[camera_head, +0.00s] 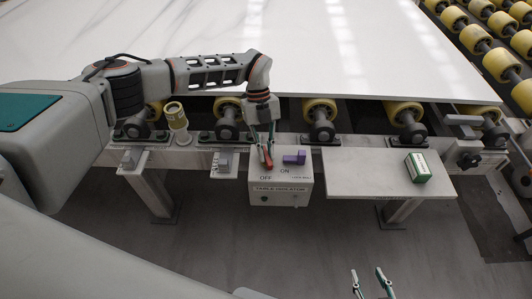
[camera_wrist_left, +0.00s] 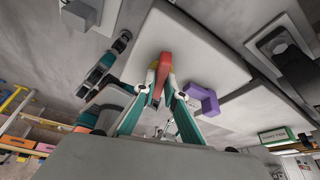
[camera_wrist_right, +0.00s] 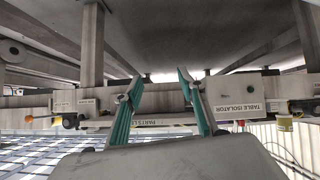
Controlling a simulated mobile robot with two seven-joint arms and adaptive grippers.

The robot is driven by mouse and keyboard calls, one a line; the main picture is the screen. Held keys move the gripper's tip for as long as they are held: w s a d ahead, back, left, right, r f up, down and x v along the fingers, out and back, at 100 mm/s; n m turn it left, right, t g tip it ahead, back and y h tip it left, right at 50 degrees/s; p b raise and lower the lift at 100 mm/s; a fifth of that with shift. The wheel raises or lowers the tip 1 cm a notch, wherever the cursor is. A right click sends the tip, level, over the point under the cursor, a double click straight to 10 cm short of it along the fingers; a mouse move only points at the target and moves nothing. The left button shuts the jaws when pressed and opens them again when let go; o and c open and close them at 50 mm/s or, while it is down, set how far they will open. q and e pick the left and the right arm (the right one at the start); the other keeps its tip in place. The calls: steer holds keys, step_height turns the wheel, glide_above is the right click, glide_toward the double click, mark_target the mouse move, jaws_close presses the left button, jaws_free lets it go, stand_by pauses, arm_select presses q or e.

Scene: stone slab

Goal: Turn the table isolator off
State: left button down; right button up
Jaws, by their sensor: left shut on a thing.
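The table isolator is a pale grey box (camera_head: 281,192) at the middle of the machine's front rail, lettered OFF, ON and TABLE ISOLATOR. Its red lever (camera_head: 268,163) is on the top face, its visible end just above the word OFF. A purple block-like part (camera_head: 294,158) stands beside it, near ON. My left gripper (camera_head: 266,150) reaches down from above and is shut on the red lever; the left wrist view shows the lever (camera_wrist_left: 165,62) between its fingertips (camera_wrist_left: 162,88). My right gripper (camera_head: 371,283) is open and empty, low in front; the box label (camera_wrist_right: 239,108) shows in its wrist view.
A white stone slab (camera_head: 330,50) lies on yellow rollers behind the box. A green-and-white carton (camera_head: 418,168) stands on the grey shelf (camera_head: 365,173) to the right. A small grey switch unit (camera_head: 225,163) is just left of the box. The floor in front is clear.

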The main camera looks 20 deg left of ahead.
arm_select(q)
steer(key=shift+f+m+y+b, duration=0.1)
steer(key=shift+m+y+b, duration=0.35)
steer(key=shift+m, duration=0.65)
steer(key=shift+d+m+g+y+b, duration=0.1)
steer(key=shift+m+g+y+b, duration=0.2)
steer(key=shift+m, duration=0.4)
arm_select(e)
steer(key=shift+w+d+f, duration=0.2)
steer(key=shift+w+d, duration=0.1)
steer(key=shift+w, duration=0.35)
arm_select(q)
steer(key=c, duration=2.1)
jaws_free()
steer(key=shift+r, duration=0.2)
steer(key=v, duration=1.2)
steer(key=shift+f, duration=0.1)
arm_select(e)
steer(key=shift+s+f, duration=0.15)
steer(key=shift+s, duration=0.1)
